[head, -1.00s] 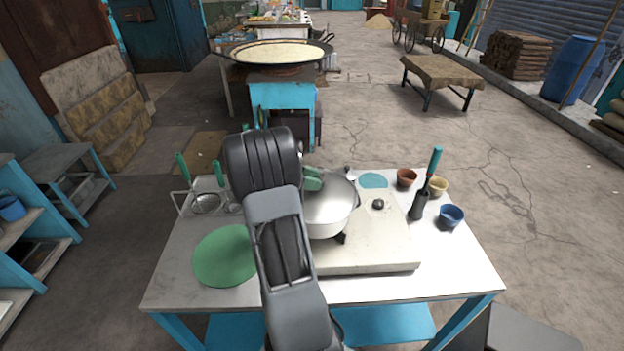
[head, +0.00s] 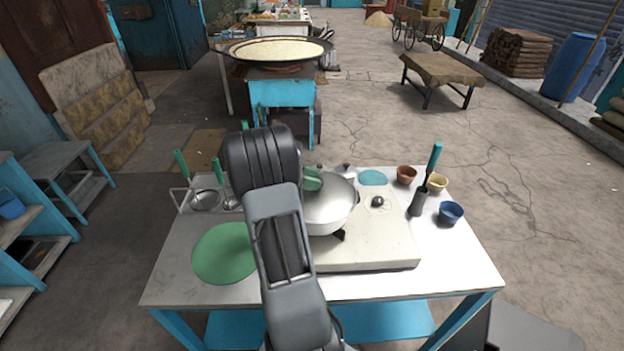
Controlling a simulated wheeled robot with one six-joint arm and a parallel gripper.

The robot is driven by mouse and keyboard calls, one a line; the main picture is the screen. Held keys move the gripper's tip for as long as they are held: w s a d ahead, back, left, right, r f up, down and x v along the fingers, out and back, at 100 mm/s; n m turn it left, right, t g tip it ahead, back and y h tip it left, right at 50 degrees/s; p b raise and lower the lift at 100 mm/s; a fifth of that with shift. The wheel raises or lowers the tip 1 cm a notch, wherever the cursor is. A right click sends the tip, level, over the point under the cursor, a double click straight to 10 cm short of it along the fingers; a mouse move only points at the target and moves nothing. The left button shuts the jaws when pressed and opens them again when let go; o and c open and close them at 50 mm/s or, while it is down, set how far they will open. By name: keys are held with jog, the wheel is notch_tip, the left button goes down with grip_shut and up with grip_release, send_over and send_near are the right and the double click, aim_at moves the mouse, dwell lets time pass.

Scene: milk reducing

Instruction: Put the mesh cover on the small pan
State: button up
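A silver pan (head: 328,219) stands on the left of the pale stove, partly behind my arm. A smooth grey round top (head: 335,197) shows on it; I cannot tell whether this is the mesh cover or another lid. A green piece (head: 312,179) shows at its left, beside my dark wrist, and I cannot tell what it belongs to. My arm reaches forward over the table, left of the pan. My gripper's fingers are hidden behind my wrist, so I cannot see what they hold.
The stove (head: 372,255) has a dark knob (head: 377,201). A green disc (head: 224,253) lies at left, near a rack with green-handled strainers (head: 205,199). Brown (head: 406,174) and blue (head: 451,213) bowls and a dark holder (head: 418,203) stand at right. The table's front right is clear.

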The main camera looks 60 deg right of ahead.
jog(key=o, duration=0.5)
jog(key=shift+w, duration=0.1)
jog(key=b+v, duration=0.1)
jog(key=v, duration=1.2)
jog(key=shift+w+a, duration=0.25)
jog(key=shift+r, duration=0.1)
jog(key=shift+p+v, duration=2.4)
jog(key=shift+v, duration=0.6)
